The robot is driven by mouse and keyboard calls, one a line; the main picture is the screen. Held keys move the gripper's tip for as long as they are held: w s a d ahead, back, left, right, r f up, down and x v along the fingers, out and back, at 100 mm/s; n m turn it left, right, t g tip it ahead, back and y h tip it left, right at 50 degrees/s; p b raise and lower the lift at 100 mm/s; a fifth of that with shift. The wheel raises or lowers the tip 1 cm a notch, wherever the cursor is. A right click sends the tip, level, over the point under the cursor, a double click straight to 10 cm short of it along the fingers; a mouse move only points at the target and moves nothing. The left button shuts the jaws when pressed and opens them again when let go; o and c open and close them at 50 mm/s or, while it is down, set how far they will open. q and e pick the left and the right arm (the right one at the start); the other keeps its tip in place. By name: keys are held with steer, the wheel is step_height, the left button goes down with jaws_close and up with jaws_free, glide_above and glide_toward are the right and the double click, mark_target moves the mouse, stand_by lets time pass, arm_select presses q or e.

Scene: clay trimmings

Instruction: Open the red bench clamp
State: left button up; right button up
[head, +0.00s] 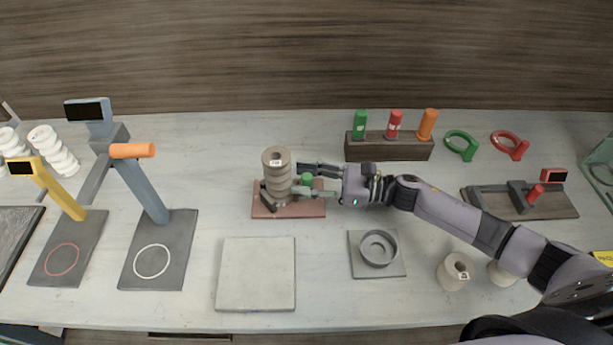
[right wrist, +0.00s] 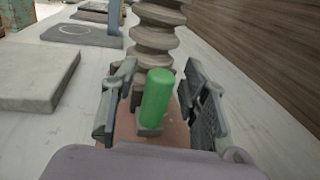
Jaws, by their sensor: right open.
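A clamp on a reddish base plate (head: 262,211) stands mid-bench and has a green handle (head: 307,179). A grey-brown ribbed clay column (head: 276,160) with a small label stands upright at its left end. My right gripper (head: 299,178) is open, its fingers on either side of the green handle. In the right wrist view the green handle (right wrist: 157,98) stands between the two fingers, with gaps on both sides. A second clamp with a red handle (head: 535,194) and a small red-framed display (head: 554,175) sits on a brown board (head: 560,210) at the right. My left gripper is not in view.
A wooden block (head: 388,151) with green, red and orange cylinders stands behind my right arm, beside green (head: 461,146) and red rings (head: 510,146). A pale slab (head: 256,275) and a round-cupped plate (head: 378,271) lie in front. Posts with displays stand left.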

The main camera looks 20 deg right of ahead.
steer(key=shift+c, duration=0.5)
jaws_close()
steer(key=shift+d+f, duration=0.1)
